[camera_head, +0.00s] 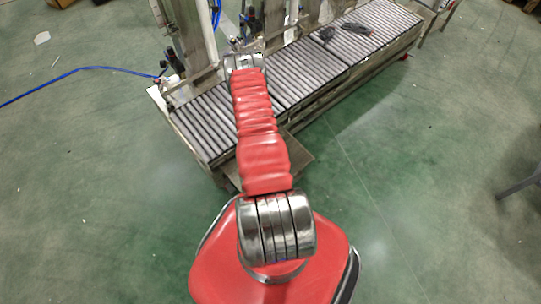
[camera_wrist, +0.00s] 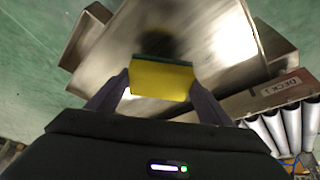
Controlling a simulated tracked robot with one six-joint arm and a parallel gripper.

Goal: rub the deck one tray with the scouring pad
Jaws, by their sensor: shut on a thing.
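My gripper (camera_wrist: 160,84) is shut on the scouring pad (camera_wrist: 162,80), a yellow block with a dark green far edge, in the wrist view. The pad is over a grey metal tray (camera_wrist: 215,35), near a dark smudge (camera_wrist: 155,38) on its surface. I cannot tell whether the pad touches the tray. A label that seems to read "DECK" and a character I cannot read for certain (camera_wrist: 281,86) is on a brown strip beside the tray. In the head view my red arm reaches toward the conveyor; the gripper and pad are hidden there.
A roller conveyor (camera_head: 298,75) runs from lower left to upper right, with dark items (camera_head: 352,27) on its far part. Metal posts (camera_head: 187,30) stand behind it. A blue hose (camera_head: 80,69) lies on the left floor. The green floor at right is mostly clear.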

